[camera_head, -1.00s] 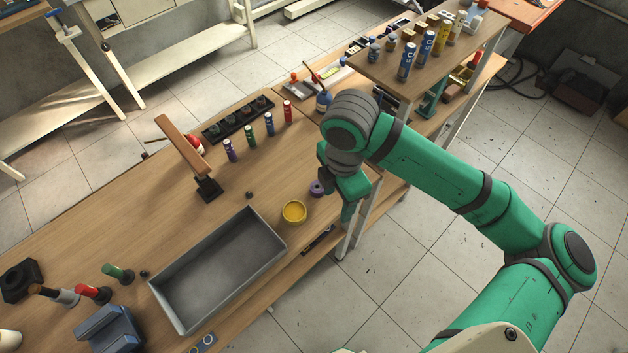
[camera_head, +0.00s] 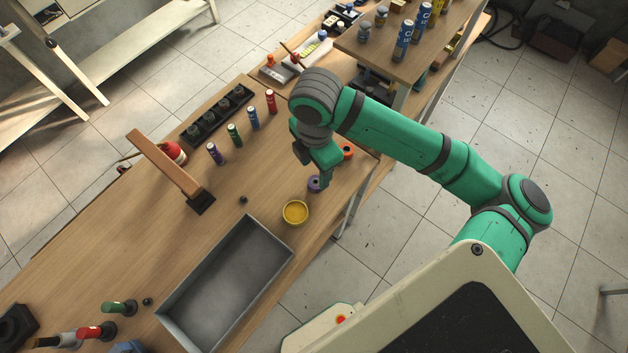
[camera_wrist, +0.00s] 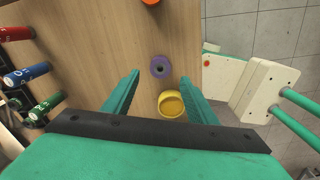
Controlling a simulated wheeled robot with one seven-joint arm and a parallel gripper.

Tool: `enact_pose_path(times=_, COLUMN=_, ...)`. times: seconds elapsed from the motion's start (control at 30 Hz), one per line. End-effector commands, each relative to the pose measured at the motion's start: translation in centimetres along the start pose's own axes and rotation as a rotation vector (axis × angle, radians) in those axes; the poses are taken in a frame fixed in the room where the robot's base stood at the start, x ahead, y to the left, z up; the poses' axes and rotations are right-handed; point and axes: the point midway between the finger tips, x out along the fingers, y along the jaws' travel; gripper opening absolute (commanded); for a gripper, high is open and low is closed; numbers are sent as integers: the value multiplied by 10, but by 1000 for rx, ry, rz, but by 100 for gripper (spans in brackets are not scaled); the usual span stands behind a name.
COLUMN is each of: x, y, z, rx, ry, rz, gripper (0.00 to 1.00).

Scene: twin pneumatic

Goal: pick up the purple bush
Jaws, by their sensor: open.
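The purple bush (camera_head: 314,184) is a short ring-shaped piece with a dark centre hole, standing on the wooden table near its right edge. In the wrist view the purple bush (camera_wrist: 161,67) lies ahead of the fingertips, roughly midway between their lines. My gripper (camera_head: 326,178) is open and empty, above the table and close to the bush; its fingers partly overlap the bush in the head view.
The yellow cup (camera_head: 295,212) stands close to the bush. An orange ring (camera_head: 347,151) is on its other side. A grey tray (camera_head: 275,273) lies to the left. Several coloured cylinders, such as the purple one (camera_head: 215,154), stand farther back. The table's right edge is near.

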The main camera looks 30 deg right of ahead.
Motion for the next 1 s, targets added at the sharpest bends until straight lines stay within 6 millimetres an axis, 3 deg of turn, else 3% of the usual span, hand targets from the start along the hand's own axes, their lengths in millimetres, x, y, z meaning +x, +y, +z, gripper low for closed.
enact_pose_path(times=0.23, x=17, y=0, z=0, rx=2, ry=2, rz=-1, gripper=52)
enact_pose_path(times=0.53, x=56, y=0, z=1, rx=-2, ry=1, rz=-1, gripper=52)
enact_pose_path(times=0.87, x=61, y=1, z=1, rx=-3, ry=-1, rz=0, gripper=52)
enact_pose_path(times=1.0, x=61, y=1, z=1, rx=-3, ry=-1, rz=0, gripper=19)
